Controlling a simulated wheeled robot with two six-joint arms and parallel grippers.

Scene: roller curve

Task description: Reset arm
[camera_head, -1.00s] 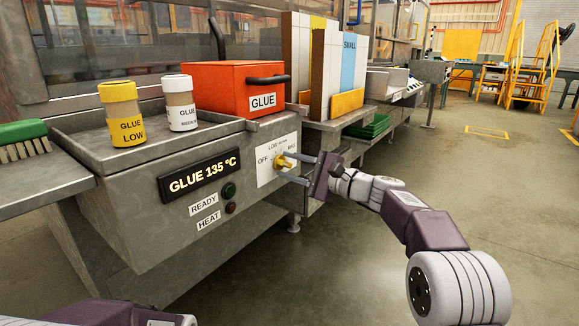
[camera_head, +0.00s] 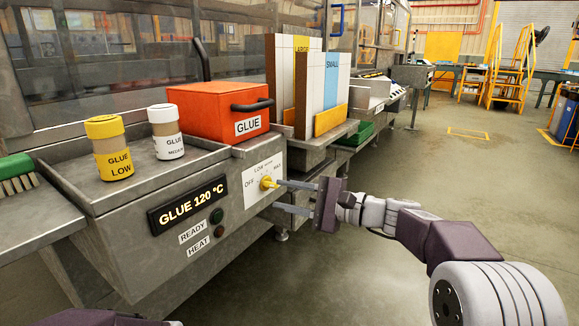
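My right gripper (camera_head: 278,194) is in front of the glue machine's dial panel (camera_head: 251,195). Its two fingers are apart with nothing between them. The upper fingertip appears close to the yellow knob (camera_head: 268,182); I cannot tell if they touch. The lower finger is below the knob. The panel reads OFF, LOW and MAX. The display (camera_head: 188,205) reads GLUE 120 °C. A purple part of my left arm shows at the bottom left edge; its gripper is out of view.
A yellow-capped glue bottle (camera_head: 109,150), a white-capped one (camera_head: 166,132) and an orange glue box (camera_head: 214,113) stand on the machine. A green brush (camera_head: 17,175) lies at left. Upright boards (camera_head: 310,85) stand behind.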

